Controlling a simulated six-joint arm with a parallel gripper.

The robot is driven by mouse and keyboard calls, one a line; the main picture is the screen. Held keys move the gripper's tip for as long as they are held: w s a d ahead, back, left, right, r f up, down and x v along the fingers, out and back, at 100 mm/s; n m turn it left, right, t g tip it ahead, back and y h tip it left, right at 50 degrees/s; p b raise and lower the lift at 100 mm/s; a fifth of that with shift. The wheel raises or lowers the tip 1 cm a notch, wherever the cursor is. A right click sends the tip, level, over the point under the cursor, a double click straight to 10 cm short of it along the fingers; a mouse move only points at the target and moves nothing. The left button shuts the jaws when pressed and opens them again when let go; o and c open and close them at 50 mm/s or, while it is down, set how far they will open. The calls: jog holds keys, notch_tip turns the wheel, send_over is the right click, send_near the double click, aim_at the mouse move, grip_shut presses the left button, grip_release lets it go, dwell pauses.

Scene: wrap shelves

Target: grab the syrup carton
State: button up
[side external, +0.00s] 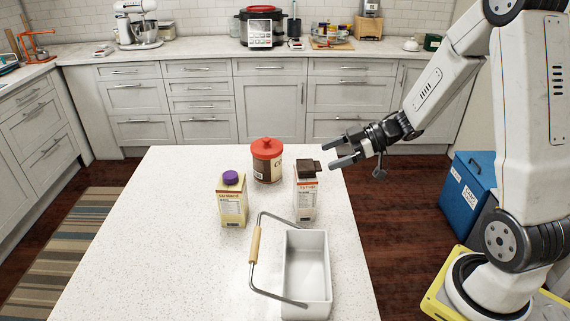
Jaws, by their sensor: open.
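The syrup carton (306,196) stands upright near the right edge of the white table. It is pale with a dark brown top and red lettering on its label. My gripper (333,154) is open and empty. In the picture it is above and to the right of the syrup carton, by the table's far right edge, with its fingers pointing left. It appears apart from the carton. Its exact height above the table cannot be told.
On the table (170,240), a red-lidded canister (267,161) stands behind and left of the syrup carton. A yellowish carton with a purple cap (232,201) stands to the left. A white bin (306,268) with a wood-gripped handle (254,245) is in front. The table's left side is clear.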

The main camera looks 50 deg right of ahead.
aim_at(308, 164)
jog(key=shift+x, duration=0.95)
jog(key=shift+w+a, duration=0.1)
jog(key=shift+x, duration=2.45)
jog(key=shift+f, duration=0.1)
grip_shut()
